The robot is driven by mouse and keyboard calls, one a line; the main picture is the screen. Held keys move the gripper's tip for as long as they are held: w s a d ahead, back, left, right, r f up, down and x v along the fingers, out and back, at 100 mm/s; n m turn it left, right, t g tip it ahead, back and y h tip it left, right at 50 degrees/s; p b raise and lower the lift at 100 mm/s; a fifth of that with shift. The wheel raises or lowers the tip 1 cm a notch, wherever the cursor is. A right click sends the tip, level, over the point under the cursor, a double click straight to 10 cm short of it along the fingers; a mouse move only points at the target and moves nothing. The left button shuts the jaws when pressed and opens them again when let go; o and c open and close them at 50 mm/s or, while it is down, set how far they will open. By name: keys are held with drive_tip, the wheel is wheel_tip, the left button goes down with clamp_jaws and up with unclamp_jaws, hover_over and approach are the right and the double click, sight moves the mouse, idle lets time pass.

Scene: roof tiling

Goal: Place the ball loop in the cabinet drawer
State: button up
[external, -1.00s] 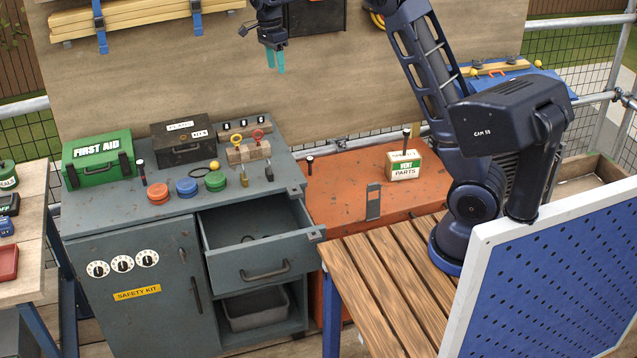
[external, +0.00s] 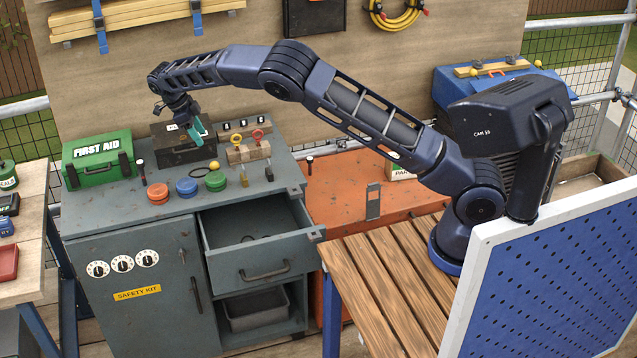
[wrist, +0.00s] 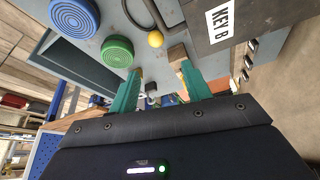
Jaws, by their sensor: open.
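The ball loop is a small yellow ball (external: 214,166) with a thin black loop, lying on the grey cabinet top behind the green round tin. In the wrist view the ball (wrist: 155,39) sits just beyond my fingertips, its loop running up from it. My gripper (external: 197,132) is open and empty, with teal fingers pointing down above the cabinet top near the dark box; it also shows in the wrist view (wrist: 161,72). The cabinet drawer (external: 268,256) is pulled open, to the right of and below the ball loop. A dark item lies inside it.
Red (external: 157,193), blue (external: 187,187) and green (external: 216,181) tins stand along the cabinet's front. A dark key box (external: 178,152) and a green first aid box (external: 97,158) stand behind. A wooden block (external: 247,152) with ringed pegs and padlocks are to the right.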

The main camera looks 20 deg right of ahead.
hover_over(215, 162)
drive_tip(key=a, duration=0.2)
drive_tip(key=f, duration=0.3)
drive_tip(key=w+f, duration=0.1)
drive_tip(key=f, duration=0.1)
drive_tip(key=shift+s+a+x, duration=0.1)
drive_tip(key=shift+a+x, duration=0.05)
drive_tip(key=shift+x, duration=1.15)
drive_tip(key=shift+s+a+x, duration=0.15)
drive_tip(key=shift+x, duration=1.15)
drive_tip(key=shift+f, duration=0.1)
drive_tip(key=shift+c, duration=0.2)
clamp_jaws()
